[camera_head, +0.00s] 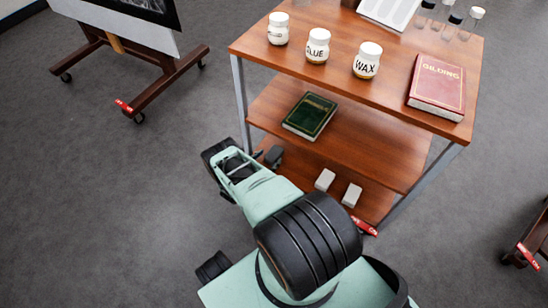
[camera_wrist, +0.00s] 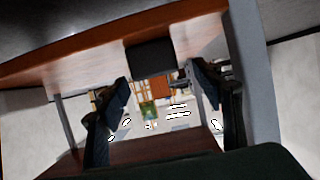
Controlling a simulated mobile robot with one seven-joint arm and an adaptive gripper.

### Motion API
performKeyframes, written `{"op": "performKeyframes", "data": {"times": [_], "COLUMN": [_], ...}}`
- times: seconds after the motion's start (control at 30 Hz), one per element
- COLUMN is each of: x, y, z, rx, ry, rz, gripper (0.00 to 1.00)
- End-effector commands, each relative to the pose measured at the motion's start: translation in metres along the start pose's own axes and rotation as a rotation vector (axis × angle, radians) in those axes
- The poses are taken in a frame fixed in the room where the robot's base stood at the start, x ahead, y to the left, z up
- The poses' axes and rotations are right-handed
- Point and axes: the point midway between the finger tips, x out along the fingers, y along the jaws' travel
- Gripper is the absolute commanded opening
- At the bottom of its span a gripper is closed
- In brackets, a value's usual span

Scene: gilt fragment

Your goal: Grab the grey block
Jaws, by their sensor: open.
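Two small light grey blocks stand on the bottom shelf of the wooden shelf table in the head view, a left one (camera_head: 325,180) and a right one (camera_head: 352,195). Which one is meant, I cannot tell. My gripper (camera_wrist: 160,88) is open in the wrist view, with nothing between its fingers. In the head view, my arm is at the table's left front side, left of the blocks and apart from them. Its fingers are mostly hidden there. No grey block can be made out in the wrist view.
The table top (camera_head: 340,82) holds labelled jars, a red book (camera_head: 437,86) and bottles. A green book (camera_head: 310,116) lies on the middle shelf. Metal legs (camera_head: 240,98) stand at the table's corners. An easel (camera_head: 165,80) is at the upper left; the floor left is clear.

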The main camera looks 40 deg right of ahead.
Motion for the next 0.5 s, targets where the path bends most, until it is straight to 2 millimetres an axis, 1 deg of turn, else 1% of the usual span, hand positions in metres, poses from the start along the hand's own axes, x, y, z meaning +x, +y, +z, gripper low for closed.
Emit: {"op": "performKeyframes", "data": {"times": [0.17,0.37,0.5], "x": [0.009,0.032,0.047], "y": [0.001,0.003,0.003], "z": [0.003,0.011,0.011], "rx": [0.0,0.002,0.001], "ry": [0.001,0.001,0.0], "rz": [0.001,0.002,0.001], "gripper": [0.6,0.6,0.6]}}
